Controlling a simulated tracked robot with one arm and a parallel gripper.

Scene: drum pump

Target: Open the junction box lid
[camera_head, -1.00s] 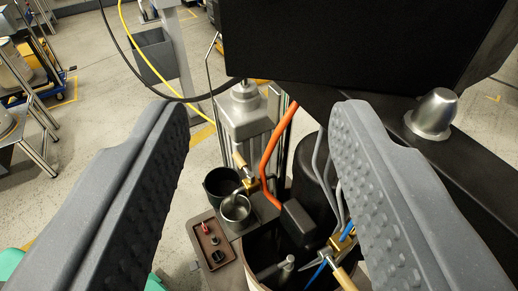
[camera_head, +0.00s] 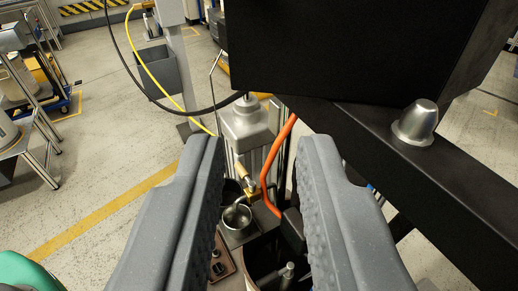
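My gripper (camera_head: 260,146) is open, its two grey ribbed fingers reaching up from the bottom of the view with nothing between the tips. A large black box (camera_head: 350,50) fills the upper right, above and beyond the fingertips and apart from them. I cannot tell whether it is the junction box, and no lid edge or hinge is clear on it. A small brown panel with knobs (camera_head: 221,262) shows low between the fingers, partly hidden by the left finger.
An orange curved handle (camera_head: 272,165), a metal cup (camera_head: 236,217) and a pump column (camera_head: 247,122) stand beyond the fingers. A silver dome (camera_head: 415,123) sits on a black beam (camera_head: 440,190) at right. A yellow hose (camera_head: 160,85) hangs at left. Open floor (camera_head: 110,165) lies left.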

